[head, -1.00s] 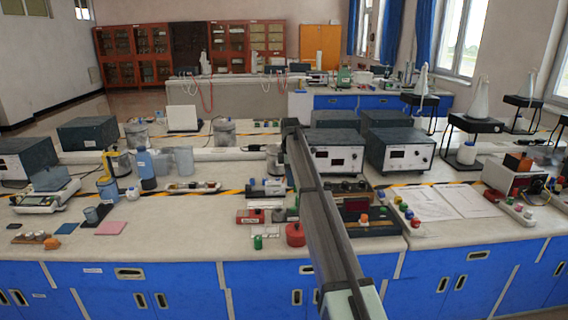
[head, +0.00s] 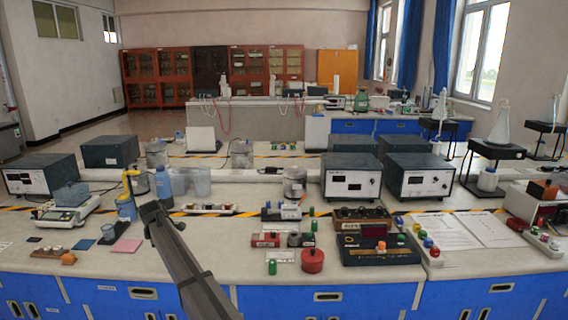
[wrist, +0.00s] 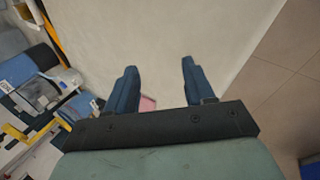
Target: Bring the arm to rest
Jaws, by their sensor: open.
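My gripper (wrist: 158,70) shows in the wrist view with its two dark blue fingers spread wide apart. In the head view my dark arm (head: 190,270) reaches up from the bottom edge over the left half of the near bench. I cannot make out the gripper's fingers in that view. A pink square (wrist: 148,103) shows partly behind the left finger in the wrist view; it also lies on the bench left of my arm in the head view (head: 127,245).
Blue bottles (head: 164,188) and a balance (head: 66,208) stand left of my arm. A red pot (head: 313,261), a green-capped vial (head: 272,267) and boxed instruments (head: 351,180) stand to its right. Bare bench top (head: 330,283) runs along the front edge.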

